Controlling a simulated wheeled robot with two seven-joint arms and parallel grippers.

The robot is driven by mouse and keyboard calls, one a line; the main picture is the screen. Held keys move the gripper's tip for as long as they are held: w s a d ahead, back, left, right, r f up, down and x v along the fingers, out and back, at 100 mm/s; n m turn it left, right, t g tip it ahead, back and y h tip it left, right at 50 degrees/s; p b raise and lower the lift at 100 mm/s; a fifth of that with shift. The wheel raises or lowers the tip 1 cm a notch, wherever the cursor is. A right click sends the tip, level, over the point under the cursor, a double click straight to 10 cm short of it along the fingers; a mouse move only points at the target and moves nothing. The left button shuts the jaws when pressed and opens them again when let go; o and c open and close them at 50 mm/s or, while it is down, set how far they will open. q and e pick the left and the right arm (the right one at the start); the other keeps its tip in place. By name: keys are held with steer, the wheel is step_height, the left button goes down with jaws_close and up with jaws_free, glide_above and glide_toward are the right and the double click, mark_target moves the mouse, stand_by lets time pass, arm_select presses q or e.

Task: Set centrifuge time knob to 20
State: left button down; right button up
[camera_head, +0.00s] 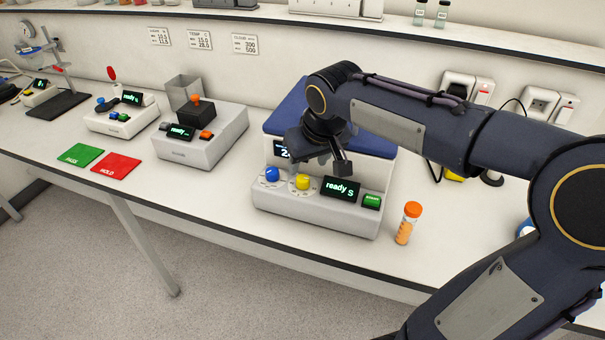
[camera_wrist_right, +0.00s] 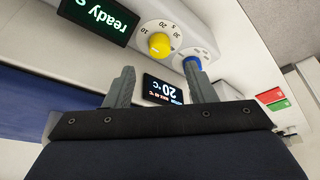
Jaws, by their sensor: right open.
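The centrifuge (camera_head: 315,215) is a light grey unit with a blue lid, standing on the bench. Its front panel has a blue knob (camera_head: 272,174), a yellow knob (camera_head: 303,181), a "ready" display (camera_head: 341,189) and a green button (camera_head: 371,201). In the right wrist view the yellow knob (camera_wrist_right: 159,45) sits on a white dial with numbers including 10, 20 and 30. The blue knob (camera_wrist_right: 192,63) is beside it, and a small screen (camera_wrist_right: 163,90) reads 20 °C. My right gripper (camera_wrist_right: 160,85) is open and empty, above the panel and apart from the knobs. My left gripper is out of view.
An orange-capped tube (camera_head: 408,223) stands right of the centrifuge. To the left are a grey device (camera_head: 205,145), a smaller device (camera_head: 120,118), and green (camera_head: 81,155) and red (camera_head: 116,166) mats. Bench in front of the centrifuge is a narrow clear strip.

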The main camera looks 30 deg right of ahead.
mark_target(303, 178)
steer(key=x, duration=0.6)
steer(key=shift+f, duration=0.3)
steer(key=c, duration=1)
